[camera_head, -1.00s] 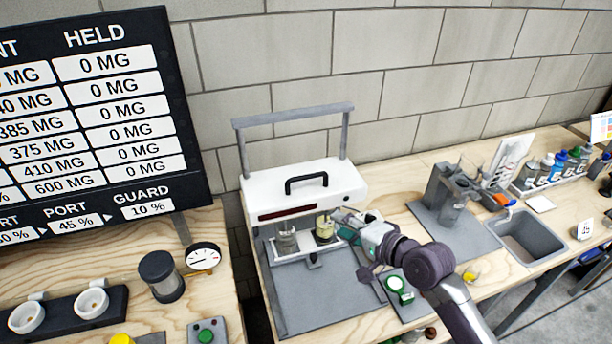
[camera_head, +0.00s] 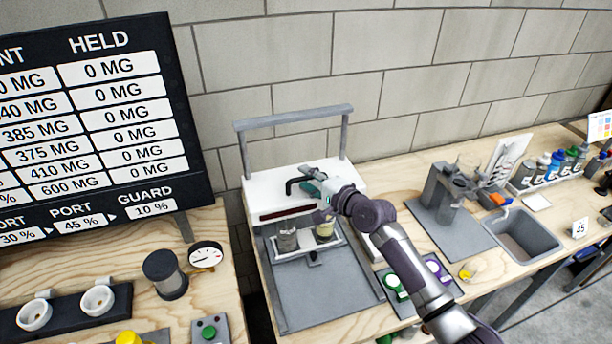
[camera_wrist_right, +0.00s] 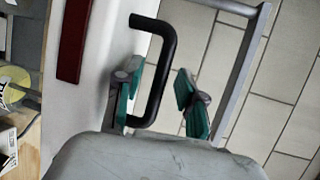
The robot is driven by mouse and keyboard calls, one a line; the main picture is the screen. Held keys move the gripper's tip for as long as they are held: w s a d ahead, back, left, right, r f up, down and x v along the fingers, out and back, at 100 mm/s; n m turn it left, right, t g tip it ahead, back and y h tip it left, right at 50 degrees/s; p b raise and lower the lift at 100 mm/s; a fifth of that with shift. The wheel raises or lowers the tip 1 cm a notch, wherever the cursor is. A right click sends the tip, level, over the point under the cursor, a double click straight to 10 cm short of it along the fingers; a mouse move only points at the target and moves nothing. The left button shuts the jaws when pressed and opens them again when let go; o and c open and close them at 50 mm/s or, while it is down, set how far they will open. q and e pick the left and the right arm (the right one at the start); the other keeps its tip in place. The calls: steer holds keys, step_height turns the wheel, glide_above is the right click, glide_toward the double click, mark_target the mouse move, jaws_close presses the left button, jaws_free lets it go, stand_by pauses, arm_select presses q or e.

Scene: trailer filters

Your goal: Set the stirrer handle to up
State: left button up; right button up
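The stirrer is a white box-shaped head (camera_head: 262,187) with a black U-shaped handle (camera_head: 291,186) on it, under a grey frame. It stands over jars at the wall, with the head low, close above them. My right gripper (camera_head: 313,184) is at the handle's right end in the head view. In the right wrist view the black handle (camera_wrist_right: 168,60) reaches between the green finger pads of my right gripper (camera_wrist_right: 158,98). The fingers are apart, with a clear gap on the right of the handle bar. My left gripper is not in view.
Two jars (camera_head: 287,238) stand on a small white tray below the head. A grey upright frame (camera_head: 294,117) rises behind the head. A grey sink (camera_head: 527,236) and a grey stand (camera_head: 445,190) are to the right. A dark board hangs at the left.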

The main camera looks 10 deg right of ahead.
steer(key=shift+w+a+f, duration=0.1)
steer(key=shift+w+a, duration=0.15)
steer(key=shift+w, duration=0.2)
jaws_close()
